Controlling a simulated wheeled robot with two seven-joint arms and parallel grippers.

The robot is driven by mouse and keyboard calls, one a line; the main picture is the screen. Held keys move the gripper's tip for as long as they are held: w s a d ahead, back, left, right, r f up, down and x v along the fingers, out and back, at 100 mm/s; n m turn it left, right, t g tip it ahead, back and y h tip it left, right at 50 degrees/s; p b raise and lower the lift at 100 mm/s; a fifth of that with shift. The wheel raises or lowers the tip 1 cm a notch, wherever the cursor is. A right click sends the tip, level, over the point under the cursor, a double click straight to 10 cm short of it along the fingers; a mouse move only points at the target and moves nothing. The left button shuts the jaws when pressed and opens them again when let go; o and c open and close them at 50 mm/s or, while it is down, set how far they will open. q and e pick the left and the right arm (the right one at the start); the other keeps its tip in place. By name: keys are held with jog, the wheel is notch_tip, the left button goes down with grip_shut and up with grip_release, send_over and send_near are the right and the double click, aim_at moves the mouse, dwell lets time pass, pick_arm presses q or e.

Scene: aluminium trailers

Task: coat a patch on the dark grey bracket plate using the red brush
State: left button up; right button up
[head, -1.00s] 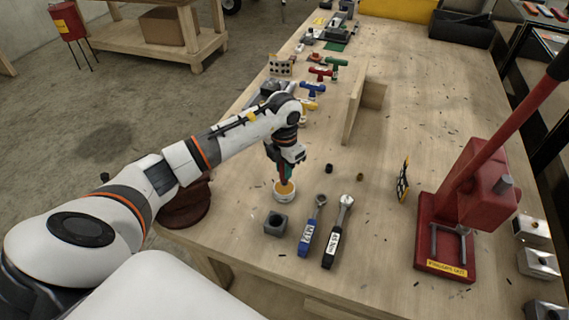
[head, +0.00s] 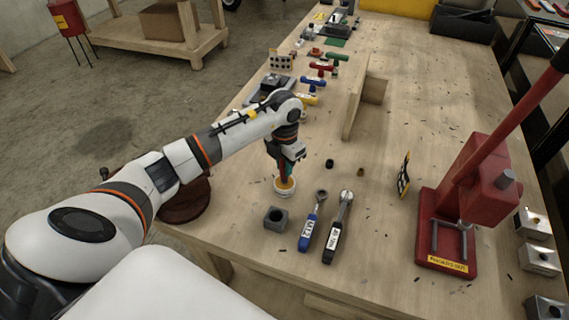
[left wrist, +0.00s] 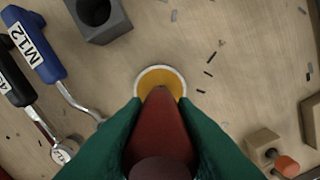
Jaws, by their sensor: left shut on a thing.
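My left gripper (head: 286,168), with green fingers, is shut on the red brush (left wrist: 158,132) and points down at a small white-rimmed pot (head: 284,193) of orange-yellow coating. In the left wrist view the brush lies between the green fingers, its far end over the coating (left wrist: 158,79); I cannot tell how deep it reaches. A dark grey piece (head: 267,86) at the table's left edge, behind my forearm, may be the bracket plate; it is partly hidden and I cannot tell for sure. My right gripper is not in view.
A grey block with a hole (head: 276,219) and two ratchet wrenches (head: 312,222) (head: 338,230) lie near the pot. A red press (head: 470,200) stands at right, a wooden upright (head: 355,105) behind. Coloured T-handles (head: 320,68) line the left edge.

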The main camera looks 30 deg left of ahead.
pick_arm(q)
jog(key=shift+f+b, duration=0.45)
dwell(1.4)
jog(key=shift+r, duration=0.1)
jog(key=shift+r+p, duration=2.2)
jog(key=shift+r, duration=1.2)
